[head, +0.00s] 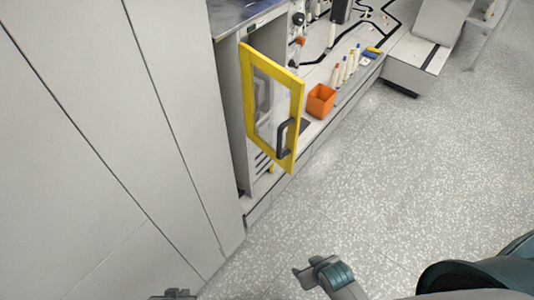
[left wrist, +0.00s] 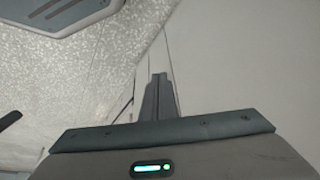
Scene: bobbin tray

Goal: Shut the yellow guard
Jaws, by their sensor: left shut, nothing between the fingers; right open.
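The yellow guard (head: 248,95) is a framed clear panel hinged on the grey machine. It stands swung open, sticking out from the machine front. Its dark handle (head: 283,138) is on the lower part of the panel's free side. My left gripper (head: 172,294) shows only at the bottom edge of the head view, far below the guard. In the left wrist view my left gripper (left wrist: 157,88) is shut with nothing in it. My right gripper (head: 308,270) is open and empty over the floor, below and apart from the guard.
Grey wall panels (head: 110,130) fill the left side. An orange bin (head: 321,101) and several bobbins (head: 342,72) stand on the machine ledge right of the guard. A grey block (head: 415,62) is further back. The speckled floor (head: 400,180) is clear.

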